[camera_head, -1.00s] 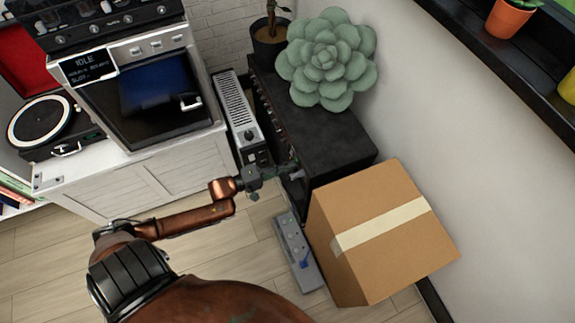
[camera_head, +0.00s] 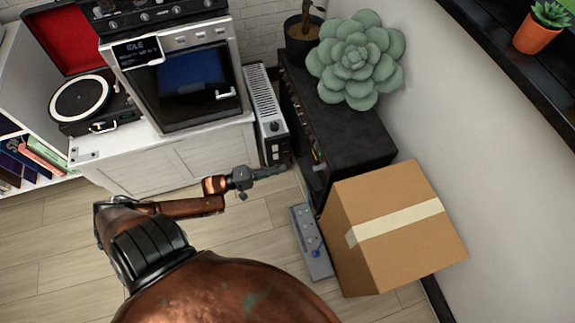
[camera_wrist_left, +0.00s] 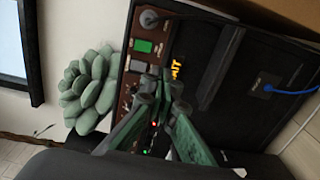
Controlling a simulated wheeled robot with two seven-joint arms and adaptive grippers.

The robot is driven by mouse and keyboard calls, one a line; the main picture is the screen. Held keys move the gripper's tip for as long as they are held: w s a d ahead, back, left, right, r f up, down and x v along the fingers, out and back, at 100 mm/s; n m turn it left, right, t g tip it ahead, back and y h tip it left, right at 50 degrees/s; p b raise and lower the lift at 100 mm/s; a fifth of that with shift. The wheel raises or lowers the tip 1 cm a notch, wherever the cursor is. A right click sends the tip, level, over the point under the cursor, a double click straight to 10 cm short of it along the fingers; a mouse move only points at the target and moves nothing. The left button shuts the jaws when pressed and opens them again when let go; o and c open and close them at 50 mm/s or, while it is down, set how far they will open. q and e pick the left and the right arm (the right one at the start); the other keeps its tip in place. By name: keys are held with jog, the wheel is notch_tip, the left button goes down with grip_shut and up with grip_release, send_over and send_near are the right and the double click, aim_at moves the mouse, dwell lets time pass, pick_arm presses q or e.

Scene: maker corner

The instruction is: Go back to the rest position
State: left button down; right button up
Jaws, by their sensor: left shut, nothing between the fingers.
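My left gripper (camera_head: 268,172) is shut and empty. In the head view it points right, in front of the black cabinet (camera_head: 345,130) and apart from it. In the left wrist view the green fingers (camera_wrist_left: 160,92) are together, pointing at the front of the black unit (camera_wrist_left: 245,75). That front has a brown panel (camera_wrist_left: 146,60) with a green button, a knob and small lit lamps. My right gripper shows in neither view.
A cardboard box (camera_head: 395,255) stands on the floor at right, with a grey power strip (camera_head: 308,238) beside it. A slim heater (camera_head: 266,115) stands left of the cabinet. A succulent (camera_head: 357,60) is on top. A white cupboard (camera_head: 185,160) is at left. Floor between is clear.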

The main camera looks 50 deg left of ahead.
pick_arm(q)
jog(key=shift+s+a+f, duration=0.1)
jog(key=shift+s+a, duration=0.05)
jog(key=shift+s, duration=0.3)
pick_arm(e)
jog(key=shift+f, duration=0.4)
